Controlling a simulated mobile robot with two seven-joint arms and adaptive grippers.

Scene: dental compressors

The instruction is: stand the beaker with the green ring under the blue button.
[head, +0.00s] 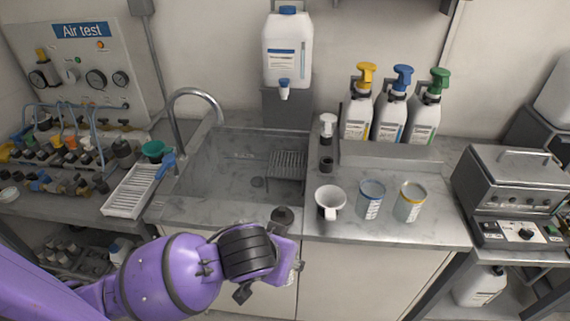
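I cannot make out a beaker with a green ring. Two clear beakers stand on the counter right of the sink: one with a blue rim (371,199) and one with a yellow rim (410,202). A teal-green cup-like thing (153,150) is by the drying rack, too small to identify surely. The likely blue button is the blue tap (284,84) on the white wall canister (288,50); a blue pump head (402,75) tops the middle bottle. My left gripper (270,281) is low in front of the counter, its fingertips largely hidden. My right gripper is out of view.
A white cup (330,202) stands left of the beakers. The sink (225,165) holds a small grate (287,166). Three pump bottles stand on a ledge (390,152) behind the beakers. A metal machine (515,190) is at the right.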

